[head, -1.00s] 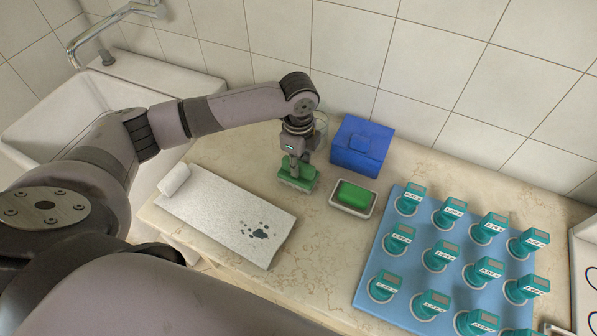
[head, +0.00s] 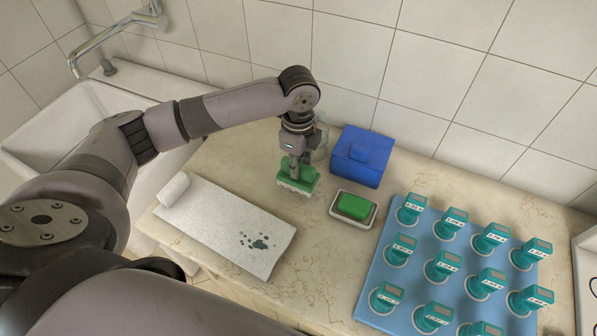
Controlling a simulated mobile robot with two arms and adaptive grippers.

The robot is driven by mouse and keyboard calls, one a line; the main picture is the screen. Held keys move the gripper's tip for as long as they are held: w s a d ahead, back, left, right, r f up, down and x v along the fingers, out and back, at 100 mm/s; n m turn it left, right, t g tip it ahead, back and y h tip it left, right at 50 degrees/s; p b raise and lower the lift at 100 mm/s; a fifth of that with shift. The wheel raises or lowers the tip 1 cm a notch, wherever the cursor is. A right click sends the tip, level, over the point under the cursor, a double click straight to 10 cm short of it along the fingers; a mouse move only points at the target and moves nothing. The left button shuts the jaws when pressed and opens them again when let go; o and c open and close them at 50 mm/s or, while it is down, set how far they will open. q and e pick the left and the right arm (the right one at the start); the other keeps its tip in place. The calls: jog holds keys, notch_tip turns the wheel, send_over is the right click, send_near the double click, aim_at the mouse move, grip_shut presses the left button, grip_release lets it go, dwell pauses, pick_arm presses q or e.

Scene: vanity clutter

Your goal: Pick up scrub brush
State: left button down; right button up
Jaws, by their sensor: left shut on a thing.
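The scrub brush (head: 297,181) has a green body with pale bristles underneath. It is in the middle of the head view, over the marble counter. My left gripper (head: 294,170) comes down on it from above and is shut on it. The gripper hides part of the brush's top. I cannot tell whether the bristles touch the counter. My right gripper is not in view.
A blue box (head: 361,156) and a green soap on a dish (head: 354,208) stand close to the right. A blue mat (head: 371,276) holds several teal devices. A stained towel (head: 226,221) lies left. A sink (head: 55,140) is at far left.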

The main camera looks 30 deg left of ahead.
pick_arm(q)
notch_tip(320, 180, up, 16)
jog(key=b, duration=0.1)
jog(key=shift+r, duration=0.25)
jog(key=c, duration=1.9)
grip_release()
jog(key=shift+c, duration=0.2)
grip_shut()
